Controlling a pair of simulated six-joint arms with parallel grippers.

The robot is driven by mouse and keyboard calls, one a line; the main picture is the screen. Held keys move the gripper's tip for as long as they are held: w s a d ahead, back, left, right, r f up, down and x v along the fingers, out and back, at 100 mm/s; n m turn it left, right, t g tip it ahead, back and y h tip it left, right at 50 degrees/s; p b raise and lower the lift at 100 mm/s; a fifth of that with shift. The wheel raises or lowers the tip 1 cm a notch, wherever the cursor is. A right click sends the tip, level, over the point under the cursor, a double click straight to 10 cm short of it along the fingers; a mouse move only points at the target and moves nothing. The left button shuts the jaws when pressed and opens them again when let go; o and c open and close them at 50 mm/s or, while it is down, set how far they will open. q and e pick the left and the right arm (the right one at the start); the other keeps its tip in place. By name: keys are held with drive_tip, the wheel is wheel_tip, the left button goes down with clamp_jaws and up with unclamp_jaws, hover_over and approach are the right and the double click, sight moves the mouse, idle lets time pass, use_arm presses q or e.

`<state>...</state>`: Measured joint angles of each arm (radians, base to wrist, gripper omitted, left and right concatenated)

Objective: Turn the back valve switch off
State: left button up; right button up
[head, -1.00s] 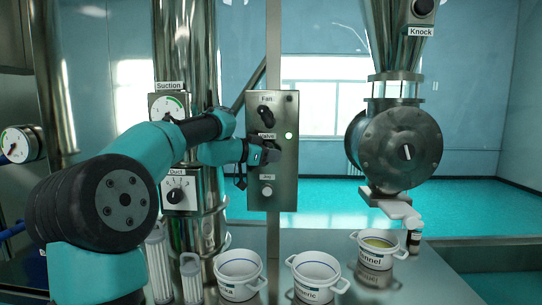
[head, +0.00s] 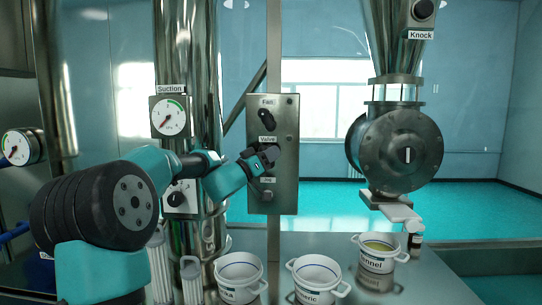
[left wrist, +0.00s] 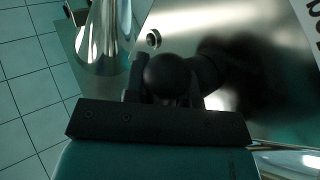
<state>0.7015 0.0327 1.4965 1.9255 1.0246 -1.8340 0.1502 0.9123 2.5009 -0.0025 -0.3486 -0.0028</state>
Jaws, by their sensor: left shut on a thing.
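The grey metal control panel (head: 286,187) stands upright in the middle of the head view, with labels Fan, Valve and Jog. My left gripper (head: 271,153) is at the Valve switch, just under the Valve label, and covers most of that switch. In the left wrist view, the switch's round black knob (left wrist: 168,76) sits between the fingers of the left gripper (left wrist: 165,75), which is shut on it. The small lamp (head: 289,139) beside the Valve label looks unlit. My right gripper is out of view.
The black Fan switch (head: 266,119) is just above, and the Jog button (head: 267,196) just below. A round metal valve housing (head: 400,150) stands at right, its slot upright. Labelled white pots (head: 239,277) and clear cylinders (head: 191,280) stand on the bench below.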

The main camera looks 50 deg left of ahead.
use_arm(q)
drive_tip(key=shift+n+t+y, duration=0.4)
drive_tip(key=shift+n+t, duration=0.1)
drive_tip(key=shift+t, duration=0.1)
drive_tip(key=o, duration=0.6)
drive_tip(key=shift+o, duration=0.2)
drive_tip(key=shift+s+a, duration=0.1)
drive_tip(key=shift+s, duration=0.05)
drive_tip(key=v, duration=1.7)
drive_tip(key=shift+f, duration=0.1)
